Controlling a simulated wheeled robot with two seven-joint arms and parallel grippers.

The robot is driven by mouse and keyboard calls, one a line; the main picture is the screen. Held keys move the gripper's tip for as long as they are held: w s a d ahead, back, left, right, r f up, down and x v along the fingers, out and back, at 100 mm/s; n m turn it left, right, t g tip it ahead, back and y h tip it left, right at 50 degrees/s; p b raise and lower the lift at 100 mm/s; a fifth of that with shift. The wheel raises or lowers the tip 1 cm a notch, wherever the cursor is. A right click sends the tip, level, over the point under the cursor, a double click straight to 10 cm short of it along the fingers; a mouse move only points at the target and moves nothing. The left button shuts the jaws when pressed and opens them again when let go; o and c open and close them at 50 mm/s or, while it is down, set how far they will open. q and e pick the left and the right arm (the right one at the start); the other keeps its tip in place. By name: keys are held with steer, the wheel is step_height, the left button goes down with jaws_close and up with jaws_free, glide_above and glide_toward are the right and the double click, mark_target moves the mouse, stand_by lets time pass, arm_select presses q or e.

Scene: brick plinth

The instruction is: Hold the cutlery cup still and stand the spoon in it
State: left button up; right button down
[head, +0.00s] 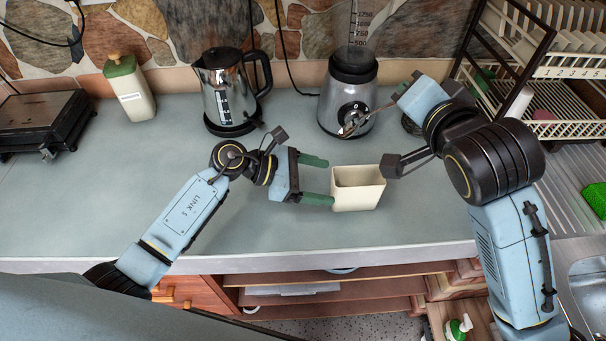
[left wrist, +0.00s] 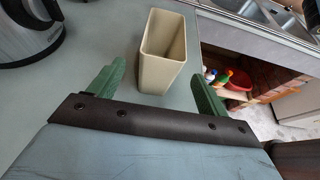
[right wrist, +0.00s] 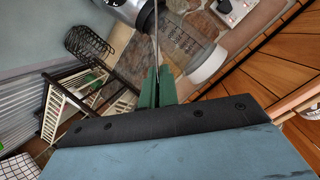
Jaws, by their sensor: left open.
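The cream cutlery cup (head: 357,196) stands upright near the counter's front edge, its mouth open and no cutlery visible in it. My left gripper (head: 317,180) is open just left of the cup, its green fingers pointing at it. In the left wrist view the cup (left wrist: 162,72) sits ahead, between the lines of the two fingers (left wrist: 156,92), seemingly just beyond their tips. My right gripper (head: 402,88) is raised behind and right of the cup. Its fingers (right wrist: 155,88) are closed together on the thin metal spoon (right wrist: 155,40), whose shiny end (head: 350,126) shows before the blender.
A blender (head: 347,95) and a kettle (head: 226,90) stand at the back. A white bottle with a green lid (head: 131,88) and a dark grill (head: 40,122) are at the left. A dish rack (head: 560,128) stands at the right. The counter's left front is clear.

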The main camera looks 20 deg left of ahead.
mark_target(355, 190)
arm_select(q)
steer(key=x, duration=0.7)
steer(key=shift+w+d, duration=0.1)
steer(key=shift+d, duration=0.2)
steer(key=c, duration=1.1)
arm_select(e)
step_height(355, 190, down, 11)
steer(key=shift+r, duration=0.15)
steer(key=c, duration=1.6)
jaws_free()
steer(key=v, duration=0.7)
steer(key=shift+s+d+r, duration=0.1)
steer(key=shift+s+r, duration=0.05)
steer(key=shift+s, duration=0.05)
